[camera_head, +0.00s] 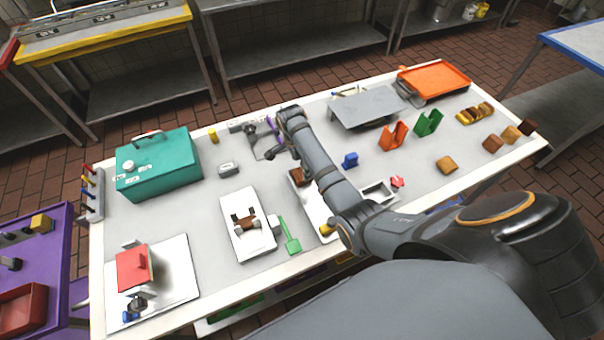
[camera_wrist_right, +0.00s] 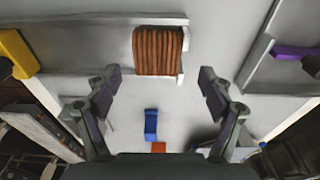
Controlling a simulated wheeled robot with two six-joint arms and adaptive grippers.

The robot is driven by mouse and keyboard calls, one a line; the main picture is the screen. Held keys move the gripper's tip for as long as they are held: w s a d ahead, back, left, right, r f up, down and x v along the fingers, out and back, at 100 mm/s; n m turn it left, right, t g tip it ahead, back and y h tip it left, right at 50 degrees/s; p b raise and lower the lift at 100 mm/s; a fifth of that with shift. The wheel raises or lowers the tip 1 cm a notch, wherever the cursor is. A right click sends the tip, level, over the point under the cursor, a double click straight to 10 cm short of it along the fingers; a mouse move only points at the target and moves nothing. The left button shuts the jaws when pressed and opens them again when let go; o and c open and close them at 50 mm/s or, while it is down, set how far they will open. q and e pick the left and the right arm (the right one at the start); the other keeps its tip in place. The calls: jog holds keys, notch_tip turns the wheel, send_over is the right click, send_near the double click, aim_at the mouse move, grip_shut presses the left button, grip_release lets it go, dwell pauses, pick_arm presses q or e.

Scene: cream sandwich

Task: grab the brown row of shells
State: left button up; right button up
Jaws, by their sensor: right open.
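The brown row of shells (camera_wrist_right: 158,52) is a ribbed block in a pale holder on a white tray (camera_head: 314,212). In the head view part of the brown row (camera_head: 297,176) shows just left of my right forearm; the rest is hidden. My right gripper (camera_wrist_right: 159,75) is open and empty in the right wrist view. Its fingertips stand apart, one to each side below the row, and the row lies ahead of the gap. The row is not between the fingers. My left gripper is not in view.
A blue piece (camera_wrist_right: 151,124) lies on the table, with a yellow piece (camera_wrist_right: 15,53) and a purple piece (camera_wrist_right: 296,53) to the sides. A white tray (camera_head: 237,213), green spatula (camera_head: 290,236) and teal box (camera_head: 158,163) stand further left. A grey raised plate (camera_head: 367,106) is at the back.

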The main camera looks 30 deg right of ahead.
jog(key=f, duration=0.3)
jog(key=shift+s, duration=0.35)
jog(key=shift+w+f, duration=0.1)
jog(key=c, duration=1.2)
jog(key=shift+r, duration=0.55)
jog(key=shift+c, duration=0.2)
notch_tip(320, 180, up, 10)
jog(key=b, duration=0.2)
pick_arm(q)
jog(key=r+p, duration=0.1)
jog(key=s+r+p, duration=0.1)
jog(key=p, duration=0.1)
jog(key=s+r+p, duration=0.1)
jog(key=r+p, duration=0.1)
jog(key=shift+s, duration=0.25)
pick_arm(e)
notch_tip(320, 180, up, 7)
send_over(302, 174)
jog(key=shift+w, duration=0.1)
